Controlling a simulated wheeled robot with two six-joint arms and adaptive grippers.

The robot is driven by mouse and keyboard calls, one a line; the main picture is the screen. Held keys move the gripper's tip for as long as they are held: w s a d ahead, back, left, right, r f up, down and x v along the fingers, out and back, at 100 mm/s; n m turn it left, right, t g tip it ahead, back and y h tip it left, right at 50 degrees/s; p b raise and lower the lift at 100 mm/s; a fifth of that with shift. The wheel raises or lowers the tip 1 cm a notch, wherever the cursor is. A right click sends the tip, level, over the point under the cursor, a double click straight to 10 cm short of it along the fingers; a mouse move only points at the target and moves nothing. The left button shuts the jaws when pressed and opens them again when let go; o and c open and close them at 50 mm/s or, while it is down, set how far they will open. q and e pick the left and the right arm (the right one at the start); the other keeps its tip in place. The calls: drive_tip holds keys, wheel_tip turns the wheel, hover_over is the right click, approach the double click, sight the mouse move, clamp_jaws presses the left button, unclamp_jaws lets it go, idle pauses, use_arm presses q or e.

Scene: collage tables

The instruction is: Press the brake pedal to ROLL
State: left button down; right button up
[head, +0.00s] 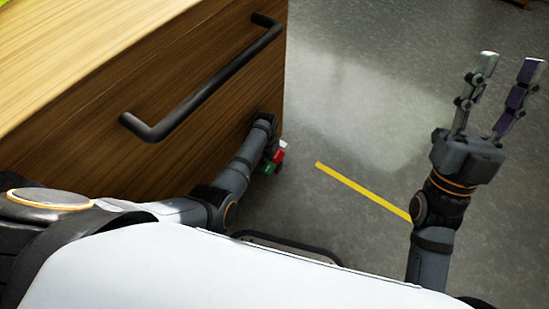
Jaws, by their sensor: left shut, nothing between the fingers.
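A small brake pedal with a red part (278,156) and a green part beside it shows low at the right end of the wooden cabinet, near the floor. My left gripper (271,138) is shut and empty, reaching down beside the cabinet. It is close to the pedal and partly hidden by my own wrist. I cannot tell whether its tips touch the pedal. Any lettering on the pedal is too small to read. My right gripper (509,63) is open and empty, raised over the floor at the right, far from the pedal.
The wooden cabinet (70,150) with a long black handle (205,85) fills the left, close to my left arm. Grey floor (370,110) lies open at the right, with a yellow line (360,190) across it.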

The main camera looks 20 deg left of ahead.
use_arm(q)
drive_tip(key=shift+r+p, duration=0.25)
drive_tip(key=shift+p, duration=0.05)
drive_tip(key=shift+r, duration=0.25)
drive_tip(key=shift+r+p, duration=0.45)
drive_tip(key=shift+p, duration=0.3)
use_arm(e)
drive_tip(key=w+f+m+g+h, duration=0.1)
drive_tip(key=w+f+g, duration=0.3)
drive_tip(key=f, duration=0.4)
drive_tip(key=w+f+m+g+h, duration=0.1)
drive_tip(key=w+f+g, duration=0.3)
drive_tip(key=f, duration=0.5)
drive_tip(key=shift+w+d+m+g+h, duration=0.15)
drive_tip(key=shift+d+m+g+h, duration=0.2)
drive_tip(key=shift+h, duration=0.45)
drive_tip(key=shift+a, duration=0.1)
